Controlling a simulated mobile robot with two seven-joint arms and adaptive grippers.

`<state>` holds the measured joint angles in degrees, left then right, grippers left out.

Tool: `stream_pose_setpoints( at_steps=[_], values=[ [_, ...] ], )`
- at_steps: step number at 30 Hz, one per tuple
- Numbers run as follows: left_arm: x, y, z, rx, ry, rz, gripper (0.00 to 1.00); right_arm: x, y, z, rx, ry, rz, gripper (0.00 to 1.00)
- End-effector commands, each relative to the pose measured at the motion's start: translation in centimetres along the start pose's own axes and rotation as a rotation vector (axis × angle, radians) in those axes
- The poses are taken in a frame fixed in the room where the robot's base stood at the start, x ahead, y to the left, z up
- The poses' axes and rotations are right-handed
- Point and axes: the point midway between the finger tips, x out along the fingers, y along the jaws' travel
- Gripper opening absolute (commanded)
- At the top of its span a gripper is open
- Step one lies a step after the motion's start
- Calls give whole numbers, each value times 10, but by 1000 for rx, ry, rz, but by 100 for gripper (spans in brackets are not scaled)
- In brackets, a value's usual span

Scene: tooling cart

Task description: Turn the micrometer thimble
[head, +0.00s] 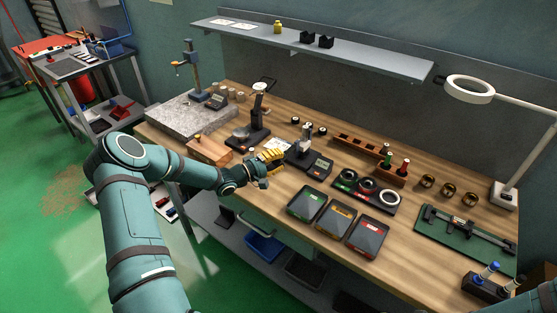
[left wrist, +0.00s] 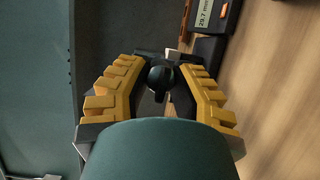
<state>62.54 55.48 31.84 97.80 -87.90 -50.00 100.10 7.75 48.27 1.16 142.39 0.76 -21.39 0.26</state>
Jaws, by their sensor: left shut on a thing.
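My left gripper (head: 273,157), with yellow ribbed fingers, is at the left side of a micrometer (head: 303,146) held in a stand on the bench. In the left wrist view, the left gripper (left wrist: 160,72) is shut on the dark round thimble (left wrist: 159,77), whose end faces the camera between the fingers. The exact contact at the fingertips is partly hidden. A display reading about 29.7 mm (left wrist: 206,14) shows beyond the fingers. My right gripper is out of view; only part of my right arm shows at the bottom right corner.
Three trays, green (head: 307,203), yellow (head: 337,220) and red (head: 368,237), lie along the front edge.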

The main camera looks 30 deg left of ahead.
Motion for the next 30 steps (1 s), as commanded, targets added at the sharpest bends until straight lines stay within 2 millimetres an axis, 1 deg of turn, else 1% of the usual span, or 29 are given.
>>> stream_pose_setpoints(
  at_steps=[1, 14, 15, 16, 26, 29, 30],
  values=[
    [0, 5, -4, 6, 7, 9, 0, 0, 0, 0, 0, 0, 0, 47],
    [0, 5, -4, 6, 7, 9, 0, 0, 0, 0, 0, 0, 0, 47],
    [0, 5, -4, 6, 7, 9, 28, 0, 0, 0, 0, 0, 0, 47],
    [0, 5, -4, 6, 7, 9, 34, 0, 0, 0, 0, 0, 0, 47],
    [-1, 2, -2, 3, 3, 3, 34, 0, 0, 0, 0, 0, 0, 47],
    [-8, 1, -2, 2, 3, 1, 34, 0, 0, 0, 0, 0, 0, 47],
    [-13, 1, -2, 2, 4, 0, 34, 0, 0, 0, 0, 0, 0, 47]
  ],
)
